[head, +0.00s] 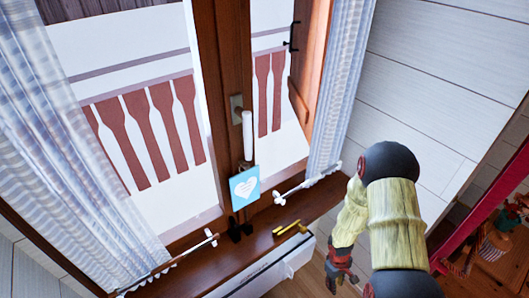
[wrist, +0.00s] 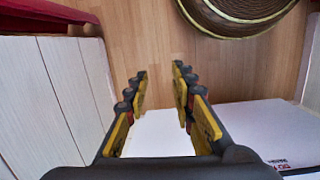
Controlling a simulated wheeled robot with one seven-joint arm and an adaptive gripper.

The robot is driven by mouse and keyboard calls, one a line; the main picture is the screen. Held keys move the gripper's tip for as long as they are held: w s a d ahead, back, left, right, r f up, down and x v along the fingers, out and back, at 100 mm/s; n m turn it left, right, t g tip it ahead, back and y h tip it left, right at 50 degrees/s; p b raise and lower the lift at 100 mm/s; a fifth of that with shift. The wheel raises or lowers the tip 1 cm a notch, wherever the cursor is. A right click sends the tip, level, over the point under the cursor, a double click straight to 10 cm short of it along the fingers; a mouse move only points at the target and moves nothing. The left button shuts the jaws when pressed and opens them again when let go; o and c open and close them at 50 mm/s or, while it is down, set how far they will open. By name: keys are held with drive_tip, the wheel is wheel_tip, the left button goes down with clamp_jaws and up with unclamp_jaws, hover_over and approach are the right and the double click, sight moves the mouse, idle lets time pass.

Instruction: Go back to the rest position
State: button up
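My gripper (wrist: 160,72) is open in the wrist view, its two dark and yellow fingers apart with nothing between them. Wooden floor and a white surface show beyond the fingers. In the head view my gripper (head: 341,271) hangs low at the right, beside the wooden sill and its white front. My arm is bent above it, in front of the white plank wall.
The wooden sill (head: 226,262) carries a blue card with a white heart (head: 244,187) and a small yellow object (head: 290,229). Curtains (head: 342,85) flank the window. In the wrist view, a round brown basket-like thing (wrist: 235,22) stands on the floor (wrist: 130,45).

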drive_tip(key=s+r+m, duration=0.2)
drive_tip(key=r, duration=1)
drive_tip(key=s+r+m, duration=0.2)
drive_tip(key=r, duration=1)
drive_tip(key=s+a+r+t, duration=0.2)
drive_tip(key=s+a+r, duration=0.1)
drive_tip(key=r, duration=0.6)
drive_tip(key=s+a+r+m+t+y, duration=0.1)
drive_tip(key=s+a+r+t, duration=0.1)
drive_tip(key=r, duration=0.7)
drive_tip(key=s+a+r+m+t, duration=0.1)
drive_tip(key=s+a+r+t, duration=0.1)
drive_tip(key=r, duration=0.8)
drive_tip(key=s+a, duration=0.1)
drive_tip(key=s, duration=0.1)
drive_tip(key=shift+s+a+t, duration=0.4)
drive_tip(key=shift+r, duration=0.1)
